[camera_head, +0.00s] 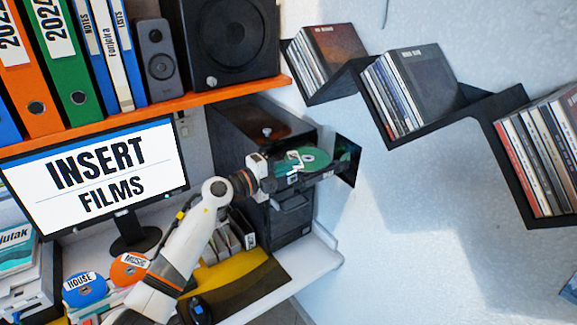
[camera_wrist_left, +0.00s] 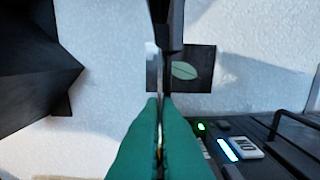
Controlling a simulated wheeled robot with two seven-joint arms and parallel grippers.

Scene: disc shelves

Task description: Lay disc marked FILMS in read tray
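My right gripper is not in view.
The monitor (camera_head: 95,177) reads INSERT FILMS. A blue disc marked HOUSE (camera_head: 86,290) and an orange disc marked MUSIC (camera_head: 130,268) are at the lower left. An orange shelf (camera_head: 200,97) with binders and a speaker overhangs the desk. Black zigzag shelves (camera_head: 400,140) hold cases on the wall.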

